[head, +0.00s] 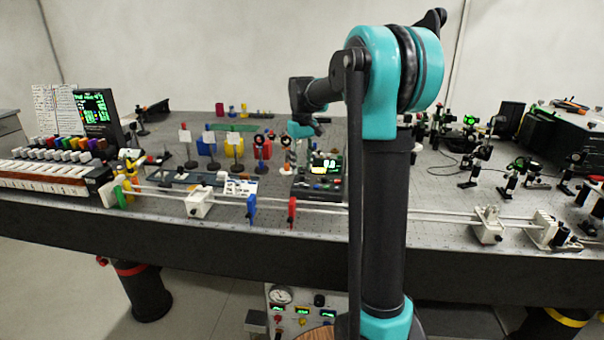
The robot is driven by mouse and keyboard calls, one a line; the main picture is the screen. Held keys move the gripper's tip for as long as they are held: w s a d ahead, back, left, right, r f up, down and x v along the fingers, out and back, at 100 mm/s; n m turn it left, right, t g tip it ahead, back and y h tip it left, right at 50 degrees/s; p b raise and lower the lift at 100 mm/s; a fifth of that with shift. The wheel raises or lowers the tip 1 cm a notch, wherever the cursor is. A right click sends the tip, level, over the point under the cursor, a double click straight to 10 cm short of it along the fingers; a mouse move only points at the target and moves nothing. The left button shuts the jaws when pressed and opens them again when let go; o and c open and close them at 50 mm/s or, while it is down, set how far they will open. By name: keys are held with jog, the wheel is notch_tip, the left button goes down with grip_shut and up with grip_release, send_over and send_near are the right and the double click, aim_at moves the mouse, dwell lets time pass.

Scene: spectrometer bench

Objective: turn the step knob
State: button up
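A small dark control box (304,192) with a lit green display (327,163) and several small knobs stands on the bench near the middle of the head view. The step knob cannot be told apart from the other controls at this size. My arm rises in front of the bench and reaches over it to the left. My gripper (291,157) points down near the back left of the control box, small and partly lost among the parts there. I cannot tell whether its fingers are open or shut, or whether it touches anything.
Several post-mounted optics (237,146) stand left of the box. A white rail (410,212) with coloured plates runs along the bench's front. Dark optics (510,178) crowd the right.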

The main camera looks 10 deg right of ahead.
aim_at(302, 176)
jog(key=shift+f, duration=1.7)
grip_shut()
